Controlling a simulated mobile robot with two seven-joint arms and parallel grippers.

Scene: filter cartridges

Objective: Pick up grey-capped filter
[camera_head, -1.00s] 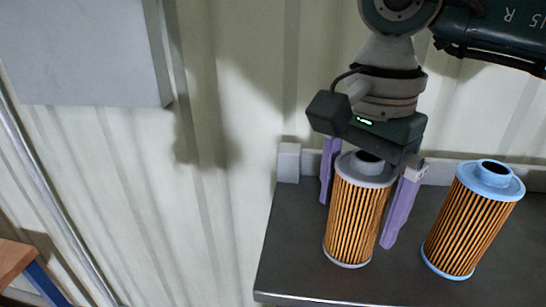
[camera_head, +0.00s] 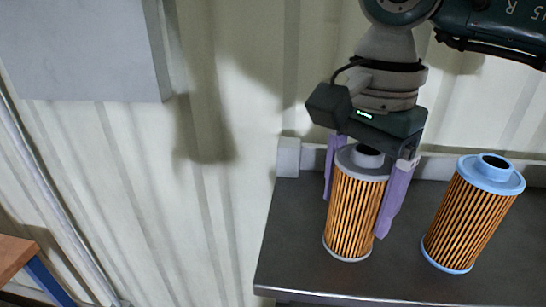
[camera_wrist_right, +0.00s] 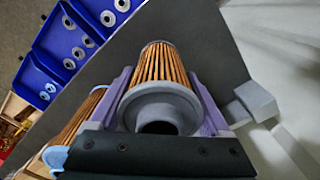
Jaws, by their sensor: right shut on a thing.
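The grey-capped filter (camera_head: 352,216) stands upright on the dark shelf in the head view, with orange pleats and a grey cap. My right gripper (camera_head: 360,200) comes down from above and is shut on it, one purple finger on each side. In the right wrist view the grey-capped filter (camera_wrist_right: 158,100) sits between both purple fingers of the right gripper (camera_wrist_right: 165,95). Its base appears at shelf level; I cannot tell whether it is touching. My left gripper is not in view.
A blue-capped filter (camera_head: 470,215) stands just right of the gripper on the dark shelf (camera_head: 300,245). A small white block (camera_head: 288,157) is at the shelf's back left corner. Blue bins (camera_wrist_right: 75,40) with grey rings show in the wrist view. A grey box (camera_head: 85,50) hangs on the wall.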

